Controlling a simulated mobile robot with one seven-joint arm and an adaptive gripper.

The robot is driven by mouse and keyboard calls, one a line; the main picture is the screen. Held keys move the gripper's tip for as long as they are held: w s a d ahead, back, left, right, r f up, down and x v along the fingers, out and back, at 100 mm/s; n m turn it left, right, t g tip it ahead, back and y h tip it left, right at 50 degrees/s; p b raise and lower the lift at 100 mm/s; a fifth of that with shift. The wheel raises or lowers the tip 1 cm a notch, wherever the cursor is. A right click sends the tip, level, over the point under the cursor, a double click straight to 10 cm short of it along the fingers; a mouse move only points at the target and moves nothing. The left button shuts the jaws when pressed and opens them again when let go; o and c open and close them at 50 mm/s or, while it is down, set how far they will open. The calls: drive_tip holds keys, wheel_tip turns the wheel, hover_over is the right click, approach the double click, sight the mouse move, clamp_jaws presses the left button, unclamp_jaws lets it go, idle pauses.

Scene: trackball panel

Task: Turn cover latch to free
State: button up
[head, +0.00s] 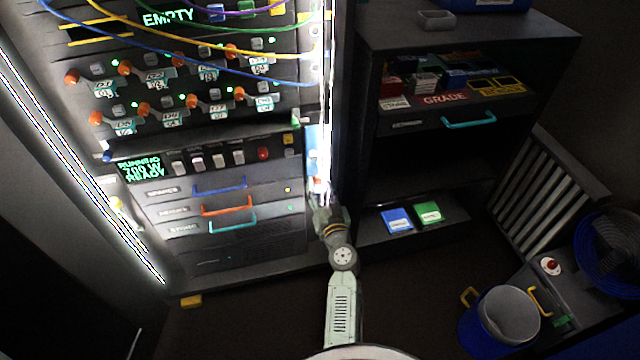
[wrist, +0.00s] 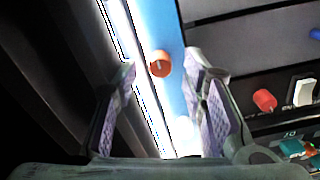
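A round orange knob (wrist: 160,63) with a pale line on its face sits on a blue strip (wrist: 156,25) in the wrist view; it appears to be the cover latch, though no label on it can be read. My gripper (wrist: 161,72) is open, its two purple-padded fingers on either side of the knob in the picture. Nothing is between the pads that I can see held, and contact with the knob cannot be told. In the head view my gripper (head: 323,203) is at the rack's right edge, and it largely hides the knob there.
A bright light strip (head: 325,130) runs beside the blue strip. The rack (head: 210,160) at left carries orange knobs, cables and coloured drawer handles. A dark shelf unit (head: 400,160) stands right. A blue bucket (head: 480,325) is on the floor at lower right.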

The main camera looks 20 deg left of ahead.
drive_tip(key=shift+w+a, duration=0.25)
drive_tip(key=shift+w, duration=0.1)
drive_tip(key=shift+c, duration=0.3)
clamp_jaws()
